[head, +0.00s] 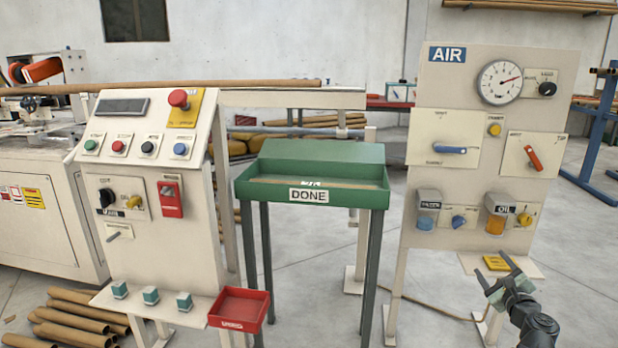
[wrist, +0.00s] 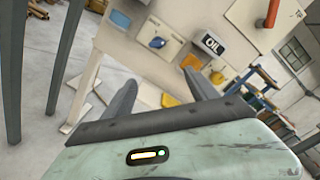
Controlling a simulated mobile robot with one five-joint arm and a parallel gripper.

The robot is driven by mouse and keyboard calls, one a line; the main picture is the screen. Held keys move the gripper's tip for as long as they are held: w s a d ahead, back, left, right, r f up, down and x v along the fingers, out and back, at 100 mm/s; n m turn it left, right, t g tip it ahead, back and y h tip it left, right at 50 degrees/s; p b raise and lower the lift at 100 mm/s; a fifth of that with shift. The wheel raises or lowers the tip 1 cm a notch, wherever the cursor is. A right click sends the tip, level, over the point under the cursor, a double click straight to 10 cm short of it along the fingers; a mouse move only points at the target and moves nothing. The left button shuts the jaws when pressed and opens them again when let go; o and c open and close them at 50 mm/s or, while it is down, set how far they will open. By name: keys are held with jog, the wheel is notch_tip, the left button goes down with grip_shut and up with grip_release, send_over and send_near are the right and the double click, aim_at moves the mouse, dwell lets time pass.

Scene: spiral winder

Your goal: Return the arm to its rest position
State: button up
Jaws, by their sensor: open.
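My gripper (head: 496,276) is at the lower right of the head view, in front of the lower edge of the AIR panel (head: 470,130). Its jaws are apart with nothing between them. In the wrist view my gripper (wrist: 165,95) also shows two spread fingers with no object held. Beyond them, the tilted panel shows the OIL label (wrist: 212,43), a blue knob (wrist: 157,42) and a yellow knob (wrist: 217,77).
A green DONE tray (head: 310,178) on legs stands left of the panel. A control console (head: 150,150) with buttons and a red bin (head: 238,308) is further left. Cardboard tubes (head: 70,318) lie on the floor. Open floor shows between tray and panel.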

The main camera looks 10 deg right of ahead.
jog(key=w+a+f+n+g+y+p, duration=0.1)
jog(key=w+a+f+n+y, duration=0.15)
jog(key=a+n, duration=0.45)
jog(key=w+a+f+n+g+y+p, duration=0.15)
jog(key=w+a+y, duration=0.25)
jog(key=a, duration=0.7)
jog(key=w+a+f+n+g+y+p, duration=0.1)
jog(key=w+a+f+n+g+y, duration=0.2)
jog(key=a+n, duration=0.45)
jog(key=s+a+f+n+g+p, duration=0.1)
jog(key=a+f+n+g, duration=0.1)
jog(key=a, duration=0.5)
jog(key=a+f+n+g+p, duration=0.1)
jog(key=a+f+n+g, duration=0.15)
jog(key=a, duration=0.45)
jog(key=s+a+f+n+g+h+p, duration=0.2)
jog(key=s+a+n+g+h+p, duration=0.2)
jog(key=s+a+n+g, duration=0.5)
notch_tip(320, 180, up, 37)
jog(key=s+a+t+p, duration=0.1)
jog(key=t+p, duration=0.1)
jog(key=p, duration=3.5)
jog(key=shift+a+n, duration=0.35)
